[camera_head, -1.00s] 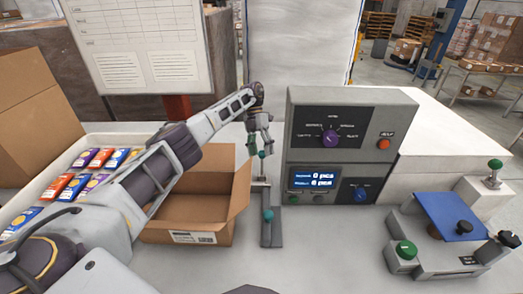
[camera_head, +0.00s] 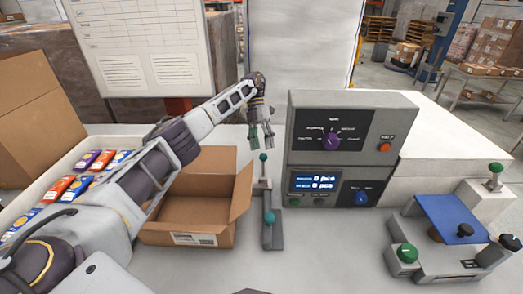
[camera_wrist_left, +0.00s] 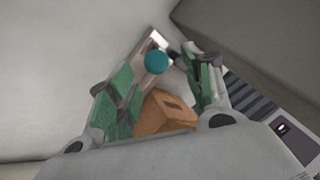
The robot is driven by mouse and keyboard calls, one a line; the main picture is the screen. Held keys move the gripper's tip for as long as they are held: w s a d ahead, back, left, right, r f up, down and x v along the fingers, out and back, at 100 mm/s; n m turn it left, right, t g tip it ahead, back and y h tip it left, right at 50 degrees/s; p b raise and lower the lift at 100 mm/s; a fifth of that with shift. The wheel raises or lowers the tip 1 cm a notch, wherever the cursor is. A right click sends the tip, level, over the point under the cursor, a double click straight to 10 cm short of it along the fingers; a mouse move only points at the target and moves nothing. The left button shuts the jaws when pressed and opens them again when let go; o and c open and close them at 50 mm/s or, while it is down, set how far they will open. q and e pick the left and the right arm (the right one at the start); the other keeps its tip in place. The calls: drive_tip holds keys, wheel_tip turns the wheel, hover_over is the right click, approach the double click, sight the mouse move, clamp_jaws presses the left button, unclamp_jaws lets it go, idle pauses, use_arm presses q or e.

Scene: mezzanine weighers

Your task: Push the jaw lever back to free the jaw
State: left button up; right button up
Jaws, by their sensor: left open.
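A dark grey fixture (camera_head: 272,237) stands on the bench between the open carton and the weigher console. It has an upright lever with a teal knob (camera_head: 263,157) at its far end and another teal knob (camera_head: 269,217) at its near end. I cannot tell for sure which is the jaw lever. My left gripper (camera_head: 261,141) is open, pointing down just above the far knob, apart from it. In the left wrist view a teal knob (camera_wrist_left: 156,61) shows between the spread green-padded fingers (camera_wrist_left: 165,92). My right gripper is not in view.
The grey console (camera_head: 347,150) stands close right of the fixture. An open carton (camera_head: 190,222) is close left, under my left arm. A tray (camera_head: 90,137) of coloured packs lies further left. A device with a blue plate (camera_head: 449,218) and green and black knobs is at right.

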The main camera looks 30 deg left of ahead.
use_arm(q)
drive_tip(key=shift+r, duration=2.7)
drive_tip(key=shift+r, duration=0.1)
wheel_tip(320, 180, up, 9)
drive_tip(key=p, duration=0.9)
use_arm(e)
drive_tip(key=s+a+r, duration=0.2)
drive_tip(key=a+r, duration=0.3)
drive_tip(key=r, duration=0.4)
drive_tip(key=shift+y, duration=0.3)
